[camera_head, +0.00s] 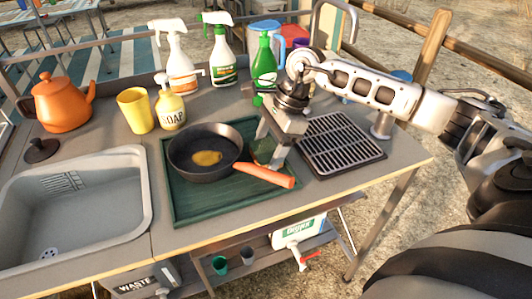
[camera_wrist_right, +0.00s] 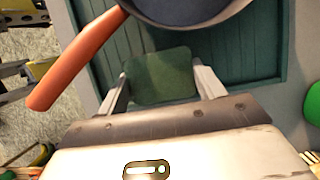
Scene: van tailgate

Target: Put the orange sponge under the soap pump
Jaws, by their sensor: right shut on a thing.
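My right gripper (camera_head: 267,152) points down over the green tray, just behind the pan's orange handle. In the right wrist view its fingers (camera_wrist_right: 160,82) are shut on a flat, dark green sponge-like pad (camera_wrist_right: 160,72), which also shows in the head view (camera_head: 262,151). No orange face of the pad shows, and I see no orange sponge elsewhere. I cannot tell whether the pad touches the tray. My left gripper is not in view.
A black pan (camera_head: 205,152) with an orange handle sits on the green tray (camera_head: 190,205). A grill rack (camera_head: 340,145) is to the right. Spray bottles (camera_head: 222,60) and a green bottle (camera_head: 264,62) stand behind. A yellow cup (camera_head: 136,110), orange kettle (camera_head: 62,103) and sink (camera_head: 75,205) are left.

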